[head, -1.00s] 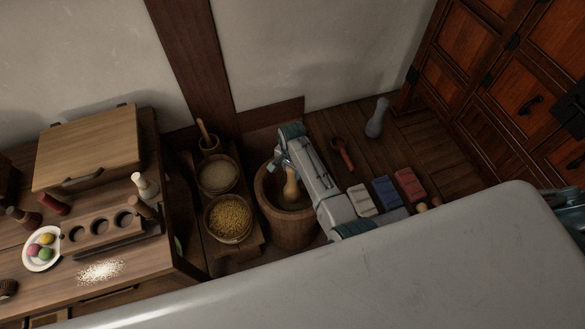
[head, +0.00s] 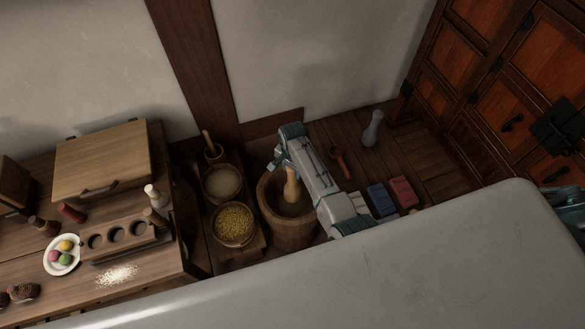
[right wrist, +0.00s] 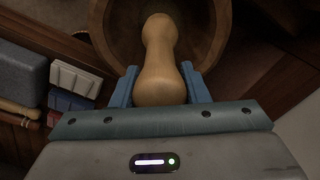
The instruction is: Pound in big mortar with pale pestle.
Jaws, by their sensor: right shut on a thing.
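The pale pestle (head: 291,186) stands roughly upright at the big mortar (head: 289,234), a wide wooden tub on the floor. Its lower end shows within the mortar's opening; I cannot tell whether it touches the bottom. My right gripper (head: 286,165) is shut on the pestle near its upper part. In the right wrist view the blue fingers of this gripper (right wrist: 162,88) flank the pestle (right wrist: 158,62), and the mortar's rim (right wrist: 101,30) curves around beyond it.
Left of the mortar stand a bowl of yellow grain (head: 234,224), a bowl of pale grain (head: 222,183) and a small mortar (head: 214,154). Right of it on the floor are a red ladle (head: 340,161), a grey pestle (head: 372,129) and coloured blocks (head: 382,200). A wooden counter (head: 150,277) is at left.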

